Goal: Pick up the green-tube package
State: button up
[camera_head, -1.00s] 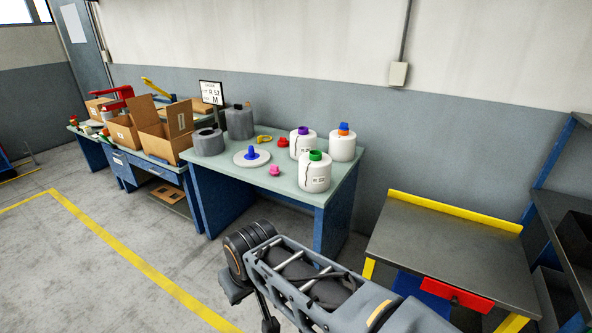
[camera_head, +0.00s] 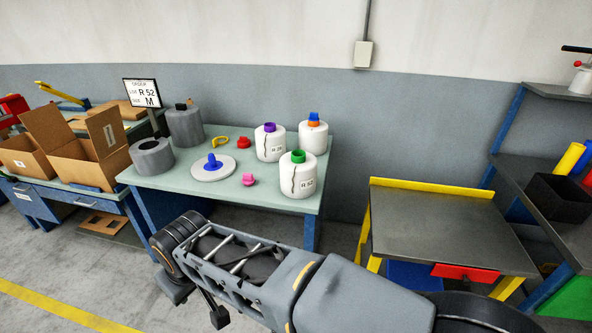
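My arm crosses the bottom of the view in front of the table. My gripper is not clearly visible, and nothing shows between it and the package.
A white disc with a blue cone (camera_head: 212,168), a pink knob (camera_head: 249,180), a red knob (camera_head: 243,142) and grey bobbins (camera_head: 152,157) share the table. Cardboard boxes (camera_head: 82,150) stand left. A dark, yellow-edged bench (camera_head: 440,228) stands right.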

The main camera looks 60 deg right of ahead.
aim_at(298, 168)
jog(key=z, duration=0.6)
jog(key=i, duration=0.8)
jog(key=z, duration=1.25)
jog(key=i, duration=0.2)
